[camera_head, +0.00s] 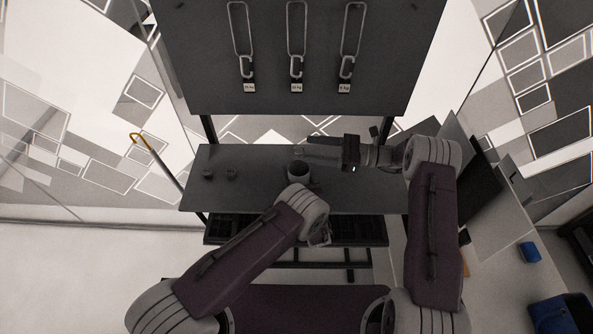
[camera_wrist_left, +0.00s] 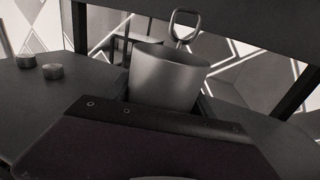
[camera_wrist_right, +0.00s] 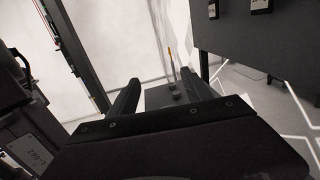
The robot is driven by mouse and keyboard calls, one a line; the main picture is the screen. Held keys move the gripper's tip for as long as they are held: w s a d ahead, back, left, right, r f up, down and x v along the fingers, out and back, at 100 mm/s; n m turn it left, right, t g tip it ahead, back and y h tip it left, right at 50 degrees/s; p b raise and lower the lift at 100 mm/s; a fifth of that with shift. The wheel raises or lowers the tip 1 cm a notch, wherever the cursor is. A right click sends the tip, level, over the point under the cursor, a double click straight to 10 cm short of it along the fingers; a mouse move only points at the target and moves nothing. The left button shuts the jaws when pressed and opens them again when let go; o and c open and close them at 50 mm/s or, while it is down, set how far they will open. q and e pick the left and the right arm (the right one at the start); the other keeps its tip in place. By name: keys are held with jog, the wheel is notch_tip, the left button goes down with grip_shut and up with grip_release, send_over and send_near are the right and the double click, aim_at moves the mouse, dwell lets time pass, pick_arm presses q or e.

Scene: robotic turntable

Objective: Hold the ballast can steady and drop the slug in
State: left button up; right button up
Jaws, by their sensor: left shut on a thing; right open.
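The ballast can (camera_head: 298,170) is a grey, open-topped cup standing upright on the dark table. In the left wrist view the can (camera_wrist_left: 168,80) sits between the fingers of my left gripper (camera_wrist_left: 165,98), which is shut on it. Its inside bottom is hidden. Two small dark cylinders, likely slugs (camera_head: 208,174) (camera_head: 232,173), stand on the table left of the can. They also show in the left wrist view (camera_wrist_left: 26,61) (camera_wrist_left: 53,71). My right gripper (camera_head: 308,150) is open and empty, just behind the can, pointing left; in its wrist view the cylinders (camera_wrist_right: 172,87) lie beyond its fingers (camera_wrist_right: 163,92).
A dark upright panel (camera_head: 290,60) with several hanging metal hooks stands behind the table (camera_head: 250,195). A yellow-topped cane (camera_head: 150,150) leans at the table's left end. A side bench (camera_head: 500,225) with a blue object (camera_head: 530,252) is at right. The table's left part is mostly clear.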

pick_arm(q)
jog(key=shift+d, duration=0.1)
pick_arm(e)
jog(key=s+d, duration=0.1)
jog(key=d, duration=0.8)
jog(key=shift+d, duration=0.35)
jog(key=shift+s, duration=0.1)
pick_arm(q)
jog(key=o, duration=1.5)
jog(key=v, duration=1.2)
